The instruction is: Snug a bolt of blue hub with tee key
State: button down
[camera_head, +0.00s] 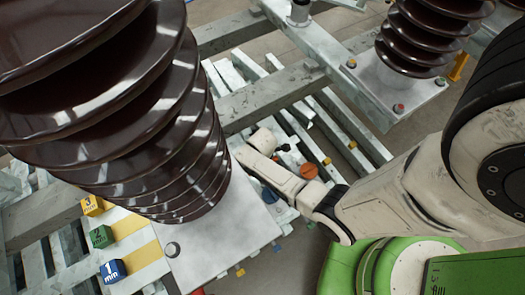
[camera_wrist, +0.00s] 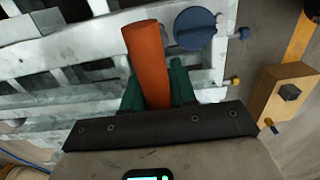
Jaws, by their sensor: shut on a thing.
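In the wrist view, my gripper (camera_wrist: 157,88) has its dark green fingers closed on both sides of an orange cylinder (camera_wrist: 146,52), which looks like the handle of the tee key. The key's shaft and tip are hidden. A blue round disc (camera_wrist: 195,28), likely the blue hub, lies just right of the cylinder's top, with small bolt heads beside it. Whether the key touches any bolt cannot be told. In the head view, an orange round thing (camera_head: 308,170) shows beside my pale wrist; my fingers are not clear there.
A large brown ribbed insulator (camera_head: 130,110) on a pale plate fills the left. Yellow (camera_head: 92,206), green (camera_head: 102,237) and blue (camera_head: 113,270) cubes sit near it. Grey slats and beams lie around. A wooden block (camera_wrist: 272,98) with a bolt stands right in the wrist view.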

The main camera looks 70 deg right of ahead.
jog(key=shift+f+b, duration=1.9)
jog(key=shift+f+b, duration=0.85)
jog(key=shift+f, duration=0.35)
jog(key=m+p, duration=0.1)
jog(key=m, duration=0.3)
jog(key=shift+r, duration=0.1)
jog(key=m, duration=0.5)
jog(key=shift+p, duration=0.4)
jog(key=m, duration=0.5)
jog(key=shift+p, duration=0.3)
jog(key=m, duration=0.5)
jog(key=shift+m, duration=0.3)
jog(key=shift+p, duration=0.3)
